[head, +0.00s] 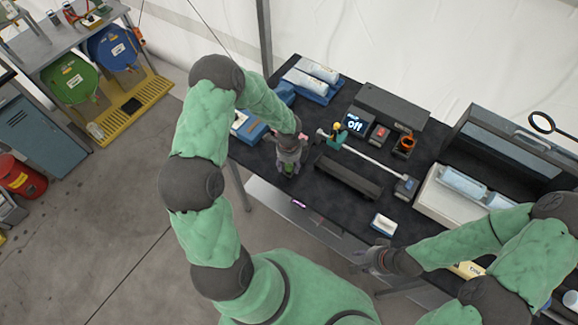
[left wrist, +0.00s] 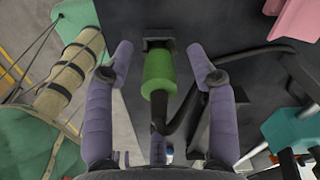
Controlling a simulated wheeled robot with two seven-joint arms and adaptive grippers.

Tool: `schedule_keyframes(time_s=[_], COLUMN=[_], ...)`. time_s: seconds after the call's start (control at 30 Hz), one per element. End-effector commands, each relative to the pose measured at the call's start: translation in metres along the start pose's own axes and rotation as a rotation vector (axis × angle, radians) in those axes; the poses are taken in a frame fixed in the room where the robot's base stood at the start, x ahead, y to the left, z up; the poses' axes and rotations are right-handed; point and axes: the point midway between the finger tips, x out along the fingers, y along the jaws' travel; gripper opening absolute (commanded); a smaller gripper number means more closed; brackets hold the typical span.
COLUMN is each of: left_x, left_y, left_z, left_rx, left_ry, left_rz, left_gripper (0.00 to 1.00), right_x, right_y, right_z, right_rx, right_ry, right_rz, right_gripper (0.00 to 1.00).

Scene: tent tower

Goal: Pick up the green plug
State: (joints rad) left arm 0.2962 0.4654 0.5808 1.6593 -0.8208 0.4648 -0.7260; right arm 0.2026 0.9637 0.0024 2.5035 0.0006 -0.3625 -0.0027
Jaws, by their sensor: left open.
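The green plug (left wrist: 159,69) is in the middle of the left wrist view, with a black cable at its near end. Its far end meets a dark socket-like block (left wrist: 158,44); I cannot tell how firmly they join. My left gripper (left wrist: 159,55) is open, with one purple-grey finger on each side of the plug and gaps between. In the head view my left gripper (head: 289,160) is over the left part of the black worktable, and a bit of the plug (head: 288,169) shows green there. My right gripper (head: 366,259) is off the table's front edge, too small to read.
The black worktable (head: 270,105) holds a dark bar (head: 347,177), a display reading "Off" (head: 354,123), a white-topped block (head: 383,224) and a blue box (head: 248,127). Black cable (left wrist: 240,58) loops right of the plug. A pink item (left wrist: 298,20) is farther right.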

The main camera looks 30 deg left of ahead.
Motion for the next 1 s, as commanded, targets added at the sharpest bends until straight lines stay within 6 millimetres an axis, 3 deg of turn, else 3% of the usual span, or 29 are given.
schedule_keyframes(time_s=[0.27,0.5,1.0], left_x=[0.0043,0.0042,-0.0049], left_y=[0.0003,0.0003,-0.0009], left_z=[-0.0002,-0.0001,0.0], left_rx=[-0.001,-0.001,0.0], left_ry=[0.0,0.0,0.0], left_rz=[0.001,0.001,-0.003], left_gripper=[0.56,0.0,0.0], right_x=[0.0001,0.0001,0.0006], right_y=[0.0,0.0,0.0002], right_z=[-0.0001,-0.0001,-0.0001], right_rx=[0.0,0.0,0.0], right_ry=[0.0,0.0,0.0], right_rz=[0.0,0.0,0.0], right_gripper=[0.4,0.4,0.4])
